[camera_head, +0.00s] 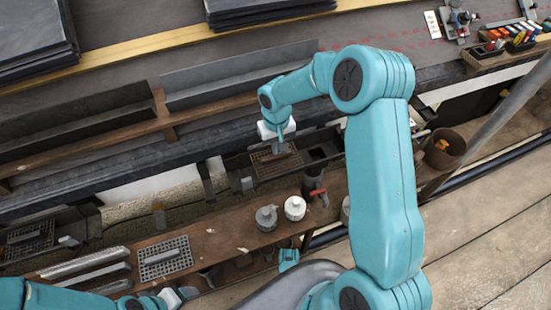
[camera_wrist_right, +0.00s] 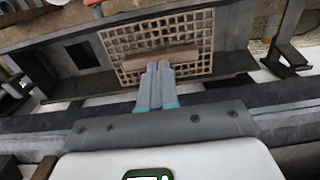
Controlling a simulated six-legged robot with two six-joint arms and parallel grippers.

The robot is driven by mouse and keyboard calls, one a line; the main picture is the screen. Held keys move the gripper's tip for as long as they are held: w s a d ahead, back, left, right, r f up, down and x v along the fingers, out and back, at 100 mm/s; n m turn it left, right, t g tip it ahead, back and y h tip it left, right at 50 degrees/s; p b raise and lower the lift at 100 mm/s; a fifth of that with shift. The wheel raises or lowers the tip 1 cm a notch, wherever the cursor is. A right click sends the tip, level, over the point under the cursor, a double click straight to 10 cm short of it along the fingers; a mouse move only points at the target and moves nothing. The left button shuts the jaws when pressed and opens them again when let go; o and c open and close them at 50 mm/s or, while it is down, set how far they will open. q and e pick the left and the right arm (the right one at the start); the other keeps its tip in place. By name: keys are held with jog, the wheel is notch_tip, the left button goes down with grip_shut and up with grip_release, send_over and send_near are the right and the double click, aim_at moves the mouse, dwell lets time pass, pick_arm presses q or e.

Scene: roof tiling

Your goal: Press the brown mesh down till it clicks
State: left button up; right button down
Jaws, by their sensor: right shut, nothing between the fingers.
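The brown mesh (camera_head: 268,166) is a flat square grid over the dark gutter (camera_head: 318,141), left of a square hole in its floor. In the right wrist view the mesh (camera_wrist_right: 196,30) has a solid brown bar (camera_wrist_right: 170,58) across its middle. My right gripper (camera_head: 279,148) points down at the mesh, fingers together and empty. In the wrist view its fingertips (camera_wrist_right: 159,66) overlap the bar; I cannot tell whether they touch it. The mesh looks slightly turned against the gutter. My left gripper (camera_head: 180,294) is at the bottom left edge, its fingers unclear.
A grey mesh (camera_head: 165,257) and metal strips (camera_head: 90,262) lie on the wooden plank (camera_head: 215,243). A grey pot (camera_head: 266,217), a white pot (camera_head: 295,208) and a red-handled tool (camera_head: 314,188) stand near the gutter. A brown bucket (camera_head: 446,149) is at the right.

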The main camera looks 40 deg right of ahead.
jog(key=shift+f+b, duration=0.65)
jog(key=shift+f, duration=0.2)
dwell(0.3)
dwell(0.5)
jog(key=shift+r+p, duration=0.4)
jog(key=shift+r, duration=0.05)
notch_tip(320, 180, up, 5)
jog(key=p, duration=0.3)
jog(key=shift+r+p, duration=0.1)
jog(key=shift+p, duration=0.25)
notch_tip(320, 180, up, 3)
jog(key=shift+p, duration=1)
